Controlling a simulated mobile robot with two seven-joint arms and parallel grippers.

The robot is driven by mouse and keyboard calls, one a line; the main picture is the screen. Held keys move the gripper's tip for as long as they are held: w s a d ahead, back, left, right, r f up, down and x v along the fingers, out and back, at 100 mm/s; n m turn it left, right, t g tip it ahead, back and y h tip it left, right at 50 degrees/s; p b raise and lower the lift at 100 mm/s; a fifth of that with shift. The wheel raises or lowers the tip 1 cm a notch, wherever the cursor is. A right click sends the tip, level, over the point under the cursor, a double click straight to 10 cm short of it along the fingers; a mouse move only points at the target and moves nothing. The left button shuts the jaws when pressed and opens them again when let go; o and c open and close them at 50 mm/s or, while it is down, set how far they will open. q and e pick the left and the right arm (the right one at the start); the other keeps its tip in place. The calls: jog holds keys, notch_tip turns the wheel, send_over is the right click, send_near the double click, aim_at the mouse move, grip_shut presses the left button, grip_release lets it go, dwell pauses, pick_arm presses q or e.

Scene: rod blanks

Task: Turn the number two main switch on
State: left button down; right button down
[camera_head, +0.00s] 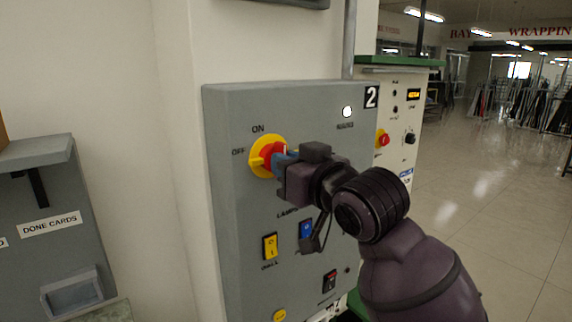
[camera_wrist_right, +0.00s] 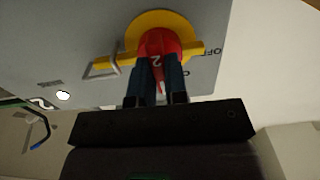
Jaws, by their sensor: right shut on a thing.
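The number two main switch (camera_head: 268,154) is a red knob on a yellow disc, on the grey panel (camera_head: 228,120) marked with a 2. ON is printed above it and OFF to its left. My right gripper (camera_head: 283,162) is shut on the red knob. In the right wrist view, the fingers of the right gripper (camera_wrist_right: 163,82) lie on both sides of the red knob (camera_wrist_right: 158,45), which bears a 2. A white mark on the knob shows between the fingers, on the ON side. The fingers hide part of the knob. My left gripper is out of view.
A white lamp (camera_head: 347,112) looks bright at the panel's upper right. A yellow rocker (camera_head: 270,246) and a blue rocker (camera_head: 306,229) sit below. A grey card box (camera_head: 50,220) stands at left.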

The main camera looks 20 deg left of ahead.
dwell(0.3)
jog(key=c, duration=1.1)
grip_release()
jog(key=shift+c, duration=0.2)
jog(key=b+v, duration=0.2)
jog(key=v, duration=0.8)
jog(key=shift+s+d, duration=0.25)
jog(key=shift+d, duration=0.05)
